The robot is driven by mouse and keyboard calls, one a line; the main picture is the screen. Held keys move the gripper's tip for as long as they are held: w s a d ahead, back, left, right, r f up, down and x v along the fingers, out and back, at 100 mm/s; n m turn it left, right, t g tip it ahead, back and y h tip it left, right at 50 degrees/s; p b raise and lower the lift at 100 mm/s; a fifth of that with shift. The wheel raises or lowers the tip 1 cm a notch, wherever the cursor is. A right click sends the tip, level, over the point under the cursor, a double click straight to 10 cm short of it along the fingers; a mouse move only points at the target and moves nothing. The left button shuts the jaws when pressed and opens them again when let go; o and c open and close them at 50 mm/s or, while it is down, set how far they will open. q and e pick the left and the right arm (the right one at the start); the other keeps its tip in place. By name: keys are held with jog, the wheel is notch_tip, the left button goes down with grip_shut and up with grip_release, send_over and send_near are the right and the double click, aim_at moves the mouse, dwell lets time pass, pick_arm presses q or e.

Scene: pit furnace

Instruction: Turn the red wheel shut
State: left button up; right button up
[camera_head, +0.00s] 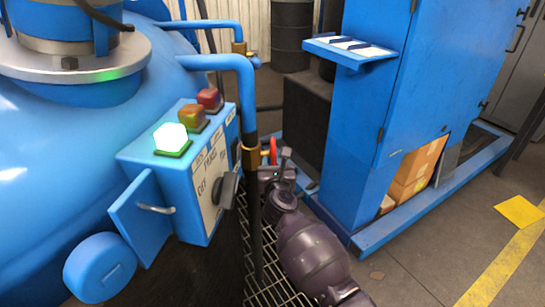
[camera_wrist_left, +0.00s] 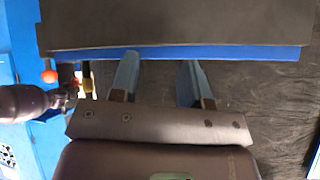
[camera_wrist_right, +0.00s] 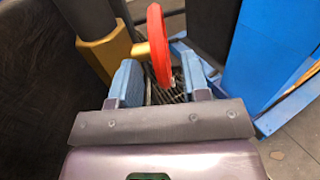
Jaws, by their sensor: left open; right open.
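The red wheel (camera_wrist_right: 158,45) shows nearly edge-on in the right wrist view, on a yellow brass valve body (camera_wrist_right: 108,50). My right gripper (camera_wrist_right: 163,75) is open, with one blue-tipped finger on each side of the wheel's lower rim; I cannot tell whether either touches it. In the head view only a small part of the wheel (camera_head: 273,150) shows beyond the blue pipe, with my right gripper (camera_head: 279,170) close by it. My left gripper (camera_wrist_left: 158,75) is open and empty in the left wrist view, before a dark panel with a blue edge; it is not seen in the head view.
A blue control box (camera_head: 178,180) with a lit green lamp and a black knob stands left of my right gripper. A vertical blue pipe (camera_head: 247,100) runs close beside it. A blue cabinet (camera_head: 420,90) stands right. Metal grating (camera_head: 265,270) lies below.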

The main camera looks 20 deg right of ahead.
jog(key=shift+f+x, duration=0.2)
jog(key=shift+x, duration=0.95)
jog(key=shift+w+d+r+b, duration=0.1)
jog(key=shift+w+b, duration=0.1)
jog(key=shift+w, duration=0.2)
jog(key=shift+w+d+r+b, duration=0.15)
jog(key=shift+w+b, duration=0.05)
jog(key=shift+w, duration=0.2)
grip_shut()
